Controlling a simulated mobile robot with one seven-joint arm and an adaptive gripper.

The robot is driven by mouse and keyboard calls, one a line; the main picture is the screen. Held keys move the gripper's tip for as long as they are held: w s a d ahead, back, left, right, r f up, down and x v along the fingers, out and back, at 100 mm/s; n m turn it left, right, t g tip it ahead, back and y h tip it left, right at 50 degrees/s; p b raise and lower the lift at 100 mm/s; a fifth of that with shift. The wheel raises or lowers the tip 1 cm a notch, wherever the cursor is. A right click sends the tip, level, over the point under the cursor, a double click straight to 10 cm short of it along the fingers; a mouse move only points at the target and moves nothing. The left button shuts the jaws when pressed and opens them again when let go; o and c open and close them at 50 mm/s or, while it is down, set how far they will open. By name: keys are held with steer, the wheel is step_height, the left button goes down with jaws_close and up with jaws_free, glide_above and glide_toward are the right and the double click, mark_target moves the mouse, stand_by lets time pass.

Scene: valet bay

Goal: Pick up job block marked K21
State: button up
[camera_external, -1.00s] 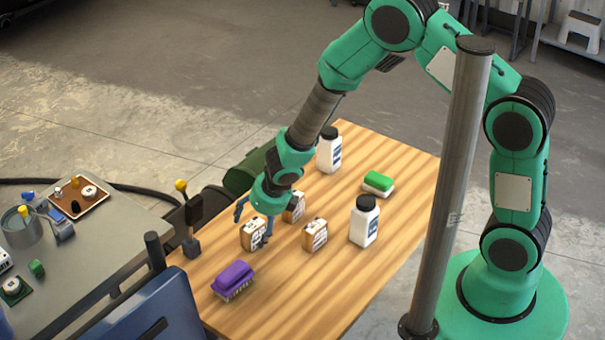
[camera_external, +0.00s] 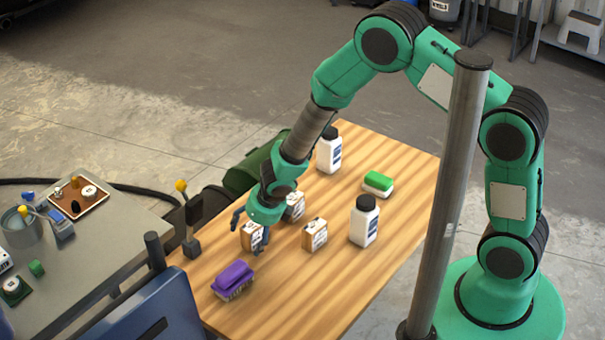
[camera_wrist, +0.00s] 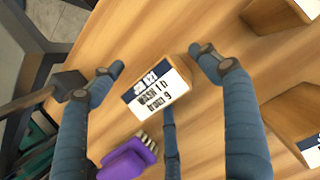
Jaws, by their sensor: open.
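Three small wooden job blocks with white printed labels stand on the wooden table. The left block (camera_external: 247,239) is under my gripper (camera_external: 248,231) and partly hidden by it. Another block (camera_external: 296,204) stands behind my gripper, and a third block (camera_external: 314,235) is to the right. In the wrist view, the block (camera_wrist: 157,91) between my spread blue fingers has several lines of black print that I cannot read surely as K21. My gripper (camera_wrist: 158,62) is open, with nothing held. Parts of two other blocks show at the right edge, labels mostly hidden.
A purple brush (camera_external: 232,280) lies close in front of the left block. Two white bottles (camera_external: 364,222) (camera_external: 329,150) and a green-topped sponge (camera_external: 378,183) are farther right and back. The table's front right is clear.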

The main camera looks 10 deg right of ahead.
mark_target(252, 225)
steer(key=shift+c, duration=0.6)
steer(key=c, duration=1.7)
steer(key=shift+o, duration=0.2)
steer(key=shift+r, duration=0.1)
steer(key=shift+r+p, duration=3.05)
steer(key=shift+r, duration=1.9)
